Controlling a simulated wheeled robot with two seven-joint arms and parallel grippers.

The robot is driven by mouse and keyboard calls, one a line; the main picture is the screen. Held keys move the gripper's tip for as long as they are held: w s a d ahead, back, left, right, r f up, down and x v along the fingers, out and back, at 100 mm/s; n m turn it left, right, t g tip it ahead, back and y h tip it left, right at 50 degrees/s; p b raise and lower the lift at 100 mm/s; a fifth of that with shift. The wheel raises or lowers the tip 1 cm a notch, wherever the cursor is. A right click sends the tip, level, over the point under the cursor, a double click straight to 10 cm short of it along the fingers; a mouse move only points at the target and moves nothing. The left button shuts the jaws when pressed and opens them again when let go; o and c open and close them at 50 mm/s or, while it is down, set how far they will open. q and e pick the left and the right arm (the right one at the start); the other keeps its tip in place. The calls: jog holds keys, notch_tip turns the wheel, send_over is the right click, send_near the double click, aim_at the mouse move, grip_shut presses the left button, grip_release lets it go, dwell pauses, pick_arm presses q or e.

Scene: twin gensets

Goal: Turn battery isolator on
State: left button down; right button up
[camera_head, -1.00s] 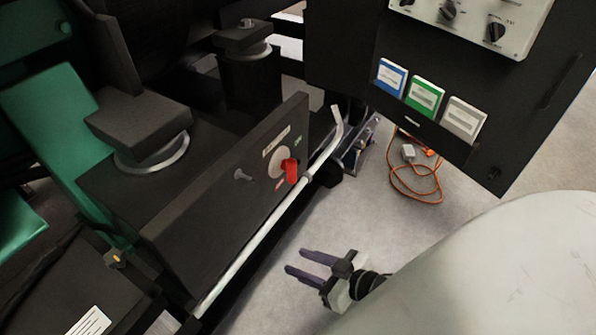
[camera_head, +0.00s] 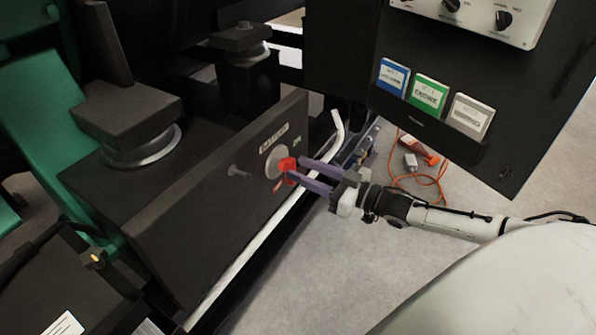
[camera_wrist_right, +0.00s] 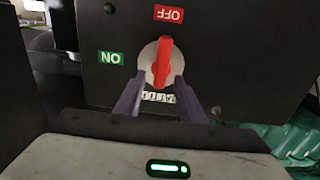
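The battery isolator is a red handle (camera_head: 287,165) on a pale round plate on the side of a dark box (camera_head: 215,205). In the right wrist view, upside down, the red handle (camera_wrist_right: 161,62) points up toward the red OFF label (camera_wrist_right: 169,14); the green ON label (camera_wrist_right: 110,58) is to its left. My right gripper (camera_head: 296,171) is open with its fingertips at the handle. In the wrist view its two fingers (camera_wrist_right: 160,95) stand on either side of the handle's lower part; contact cannot be told. My left gripper is not in view.
A white rail (camera_head: 255,250) runs along the box's lower edge, close to my right gripper. A dark panel with blue, green and grey booklets (camera_head: 430,95) hangs at the upper right. An orange cable (camera_head: 425,180) lies on the floor.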

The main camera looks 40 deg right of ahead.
jog(key=shift+x, duration=0.85)
jog(key=shift+w+a, duration=0.1)
jog(key=shift+w, duration=0.05)
grip_shut()
